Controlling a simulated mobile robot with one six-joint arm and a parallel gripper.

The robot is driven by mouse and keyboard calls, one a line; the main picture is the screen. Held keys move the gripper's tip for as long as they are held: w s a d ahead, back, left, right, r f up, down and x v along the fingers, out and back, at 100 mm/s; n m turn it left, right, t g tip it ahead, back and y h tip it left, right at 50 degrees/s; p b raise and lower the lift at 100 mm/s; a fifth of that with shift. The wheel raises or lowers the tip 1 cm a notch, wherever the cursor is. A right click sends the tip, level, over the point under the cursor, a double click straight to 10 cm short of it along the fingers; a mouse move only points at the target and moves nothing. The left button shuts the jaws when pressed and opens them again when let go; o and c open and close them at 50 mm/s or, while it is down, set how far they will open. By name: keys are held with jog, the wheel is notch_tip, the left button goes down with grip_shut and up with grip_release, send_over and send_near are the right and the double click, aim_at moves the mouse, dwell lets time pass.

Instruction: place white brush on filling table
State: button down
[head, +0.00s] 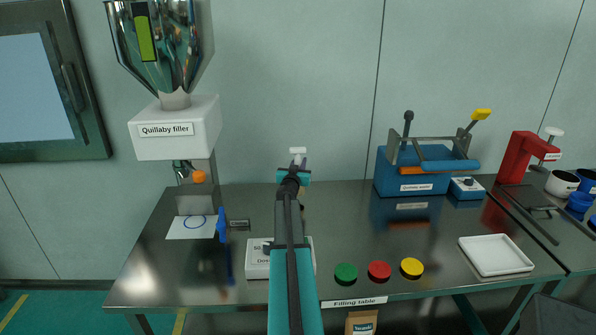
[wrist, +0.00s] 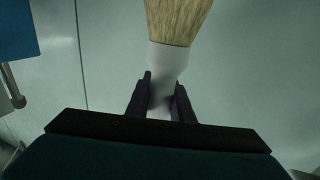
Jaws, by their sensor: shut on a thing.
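The white brush (wrist: 167,58) fills the middle of the wrist view, with pale straw-coloured bristles at the top and a white handle. My gripper (wrist: 162,86) is shut on its handle, one dark finger on each side. In the head view my gripper (head: 298,163) is at the far end of my outstretched arm, with a small white part of the brush (head: 297,150) showing above it. The filling table (head: 338,225) is a dark shiny metal table, labelled on its front edge. My arm hides a strip of its middle.
On the table are the Quillaby filler (head: 175,140) at left, a white box (head: 258,262) partly behind my arm, green (head: 346,272), red (head: 379,271) and yellow (head: 411,268) buttons, a blue sealing device (head: 400,172) and a white tray (head: 495,255). The table's centre right is clear.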

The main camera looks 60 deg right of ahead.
jog(key=shift+w+f, duration=0.2)
jog(key=shift+f, duration=0.7)
jog(key=shift+w+f, duration=0.2)
jog(key=shift+f, duration=0.65)
jog(key=shift+f+b, duration=0.2)
jog(key=shift+b, duration=0.1)
jog(key=c, duration=1.6)
grip_release()
jog(key=shift+o, duration=0.2)
jog(key=shift+a+r, duration=0.1)
jog(key=shift+r, duration=0.1)
jog(key=b+v, duration=0.1)
jog(key=v, duration=1.1)
